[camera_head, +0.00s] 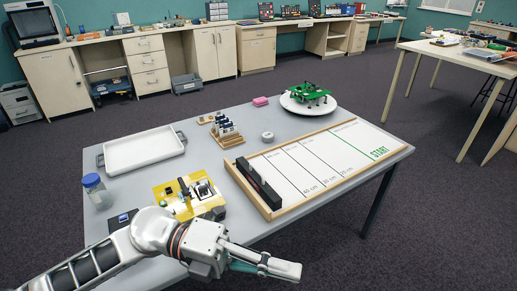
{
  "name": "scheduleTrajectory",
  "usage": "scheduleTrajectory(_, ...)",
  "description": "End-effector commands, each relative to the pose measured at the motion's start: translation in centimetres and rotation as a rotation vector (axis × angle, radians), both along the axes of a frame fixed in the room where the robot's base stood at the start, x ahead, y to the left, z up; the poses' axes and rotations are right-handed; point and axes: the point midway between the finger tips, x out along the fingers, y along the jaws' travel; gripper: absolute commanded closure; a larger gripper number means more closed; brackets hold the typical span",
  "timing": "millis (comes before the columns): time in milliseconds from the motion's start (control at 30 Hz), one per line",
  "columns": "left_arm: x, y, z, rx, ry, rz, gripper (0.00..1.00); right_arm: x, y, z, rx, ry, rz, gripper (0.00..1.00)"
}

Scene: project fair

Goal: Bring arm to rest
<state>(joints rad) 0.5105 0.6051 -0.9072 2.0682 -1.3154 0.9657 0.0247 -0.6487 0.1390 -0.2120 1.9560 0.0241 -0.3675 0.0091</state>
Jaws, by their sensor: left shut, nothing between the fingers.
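My left arm comes in from the lower left and reaches across the near edge of the grey table (222,172). My left gripper (290,270) is shut and empty, beyond the table's near edge and pointing right. It is apart from the things on the table. My right gripper is not in view.
Near my left arm are a yellow device (190,196) and a lidded jar (95,190). A white tray (143,148), a marked track board (335,165) and a green vehicle on a round plate (308,97) take up more of the table. Dark floor (420,240) lies right.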

Motion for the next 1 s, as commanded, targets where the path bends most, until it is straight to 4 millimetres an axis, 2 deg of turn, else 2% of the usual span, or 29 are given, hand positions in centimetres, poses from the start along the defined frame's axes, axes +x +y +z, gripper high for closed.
scheduleTrajectory(67, 1.6, -0.7, 1.5, -0.13, 0.125, 0.104, 1.0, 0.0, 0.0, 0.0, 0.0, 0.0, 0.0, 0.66)
scheduleTrajectory(133, 3.7, -0.5, 2.5, -0.231, 0.234, 0.209, 1.0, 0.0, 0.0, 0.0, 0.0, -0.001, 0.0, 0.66)
scheduleTrajectory(267, 8.3, 1.4, 2.2, -0.385, 0.454, 0.428, 1.0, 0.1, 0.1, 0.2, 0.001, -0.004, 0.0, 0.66)
scheduleTrajectory(367, 11.8, 4.1, -0.1, -0.472, 0.637, 0.612, 1.0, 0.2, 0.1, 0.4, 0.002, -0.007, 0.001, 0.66)
scheduleTrajectory(467, 14.5, 7.5, -4.5, -0.529, 0.828, 0.809, 1.0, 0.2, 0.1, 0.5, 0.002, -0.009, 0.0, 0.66)
scheduleTrajectory(533, 15.5, 10.2, -8.4, -0.551, 0.963, 0.946, 1.0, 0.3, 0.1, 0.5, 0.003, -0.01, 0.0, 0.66)
scheduleTrajectory(633, 15.4, 13.8, -14.5, -0.557, 1.142, 1.123, 1.0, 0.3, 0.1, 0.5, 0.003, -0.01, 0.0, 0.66)
scheduleTrajectory(733, 13.9, 17.0, -20.4, -0.539, 1.304, 1.282, 1.0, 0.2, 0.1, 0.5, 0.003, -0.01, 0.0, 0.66)
scheduleTrajectory(800, 12.2, 19.0, -24.4, -0.521, 1.411, 1.381, 1.0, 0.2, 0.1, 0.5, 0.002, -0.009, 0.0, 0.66)
scheduleTrajectory(900, 9.2, 21.2, -29.2, -0.486, 1.545, 1.5, 1.0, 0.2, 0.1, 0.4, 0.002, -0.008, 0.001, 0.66)
scheduleTrajectory(1000, 6.2, 22.9, -32.8, -0.45, 1.649, 1.591, 1.0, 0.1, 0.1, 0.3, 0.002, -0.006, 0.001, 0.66)
